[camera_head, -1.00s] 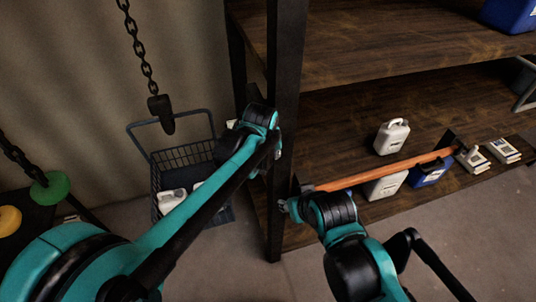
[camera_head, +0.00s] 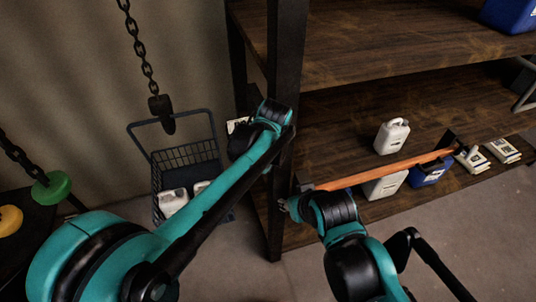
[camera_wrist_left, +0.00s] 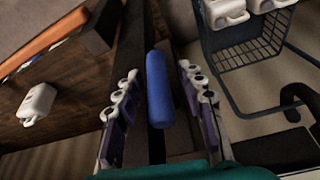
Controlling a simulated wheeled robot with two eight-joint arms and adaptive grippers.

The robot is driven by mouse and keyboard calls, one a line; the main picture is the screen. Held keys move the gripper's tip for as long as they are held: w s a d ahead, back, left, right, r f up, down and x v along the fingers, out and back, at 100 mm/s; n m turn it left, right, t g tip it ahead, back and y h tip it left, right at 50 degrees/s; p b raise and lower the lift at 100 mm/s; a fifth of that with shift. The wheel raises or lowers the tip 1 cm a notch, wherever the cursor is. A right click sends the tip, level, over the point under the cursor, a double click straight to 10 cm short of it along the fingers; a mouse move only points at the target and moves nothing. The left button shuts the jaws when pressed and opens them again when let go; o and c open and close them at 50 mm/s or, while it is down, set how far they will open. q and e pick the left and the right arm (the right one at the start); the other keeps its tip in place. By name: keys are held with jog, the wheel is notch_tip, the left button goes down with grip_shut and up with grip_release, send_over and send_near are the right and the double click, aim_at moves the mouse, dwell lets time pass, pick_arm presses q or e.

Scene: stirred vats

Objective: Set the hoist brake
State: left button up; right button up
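A blue rounded handle (camera_wrist_left: 158,90) on a dark bar stands between the fingers of my left gripper (camera_wrist_left: 157,76) in the left wrist view. The fingers are open on either side of it, with a gap showing on both sides. My right gripper (camera_head: 287,204) is low beside the post in the head view. It is small and partly hidden by its own arm, so its fingers cannot be made out.
An orange beam (camera_head: 385,169) runs along the shelf front, with white jugs (camera_head: 391,137) and a blue container (camera_head: 430,174) behind it. A wire basket (camera_head: 185,158) holds white jugs. A chain with a hook (camera_head: 161,112) hangs above it.

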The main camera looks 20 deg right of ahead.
pick_arm(q)
jog(key=shift+r, duration=0.1)
jog(key=v, duration=1.1)
jog(key=shift+s+r, duration=0.2)
jog(key=shift+r, duration=0.15)
jog(key=s+a+f+t+b, duration=0.1)
jog(key=s+a+f+b, duration=0.2)
jog(key=a, duration=0.6)
jog(key=a+f+b, duration=0.3)
jog(key=a+f, duration=0.1)
jog(key=a, duration=0.5)
jog(key=s+a+f+n+t+b, duration=0.1)
jog(key=s+a+f+b, duration=0.2)
jog(key=s+a+f, duration=0.2)
jog(key=s+a+f+t+b, duration=0.1)
jog(key=s+a+f+b, duration=0.2)
jog(key=a+f, duration=0.7)
jog(key=s, duration=0.2)
jog(key=shift+s+n+y, duration=0.3)
jog(key=shift+s+n, duration=0.1)
